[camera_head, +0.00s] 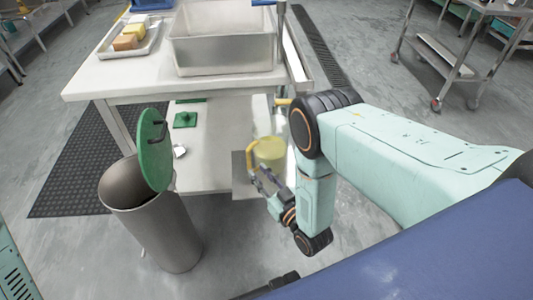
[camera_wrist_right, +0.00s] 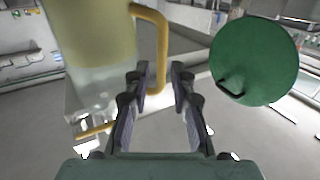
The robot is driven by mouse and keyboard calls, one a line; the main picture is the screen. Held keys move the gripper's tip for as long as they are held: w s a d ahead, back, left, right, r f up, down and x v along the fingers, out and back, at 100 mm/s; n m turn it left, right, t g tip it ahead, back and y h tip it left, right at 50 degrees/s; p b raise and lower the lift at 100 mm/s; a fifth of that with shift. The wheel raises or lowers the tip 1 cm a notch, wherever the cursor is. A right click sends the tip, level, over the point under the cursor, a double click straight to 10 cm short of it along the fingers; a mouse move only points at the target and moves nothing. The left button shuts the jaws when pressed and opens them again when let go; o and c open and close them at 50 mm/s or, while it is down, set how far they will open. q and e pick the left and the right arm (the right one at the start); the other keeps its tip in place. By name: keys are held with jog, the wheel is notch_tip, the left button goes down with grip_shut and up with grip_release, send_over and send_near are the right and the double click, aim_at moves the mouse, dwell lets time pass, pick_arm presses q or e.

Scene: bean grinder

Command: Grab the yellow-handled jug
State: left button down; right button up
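The jug (camera_head: 270,152) stands at the right end of the table's lower shelf, a clear body with a yellowish part and a yellow handle (camera_head: 250,158). My right gripper (camera_head: 257,180) is just in front of the handle. In the right wrist view the jug (camera_wrist_right: 95,35) fills the upper left, and its handle (camera_wrist_right: 162,45) hangs down between the tips of the open right gripper (camera_wrist_right: 159,70). The fingers are apart and not closed on the handle; whether either touches it I cannot tell. My left gripper is not in view.
A metal bin (camera_head: 165,230) with a raised green lid (camera_head: 155,150) stands left of the gripper. The table (camera_head: 120,80) above carries a metal basin (camera_head: 222,58). A second yellow bar (camera_head: 283,101) shows near the jug. Green pieces (camera_head: 185,119) lie on the shelf.

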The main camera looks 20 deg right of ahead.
aim_at(250, 164)
jog(key=b+x, duration=0.1)
jog(key=x, duration=0.3)
jog(key=shift+w+a+r, duration=0.1)
jog(key=shift+w+a, duration=0.05)
jog(key=shift+w, duration=0.2)
jog(key=shift+w+b, duration=0.35)
jog(key=shift+w, duration=0.2)
jog(key=shift+s+a, duration=0.1)
jog(key=shift+a, duration=0.05)
jog(key=shift+c, duration=0.4)
grip_shut()
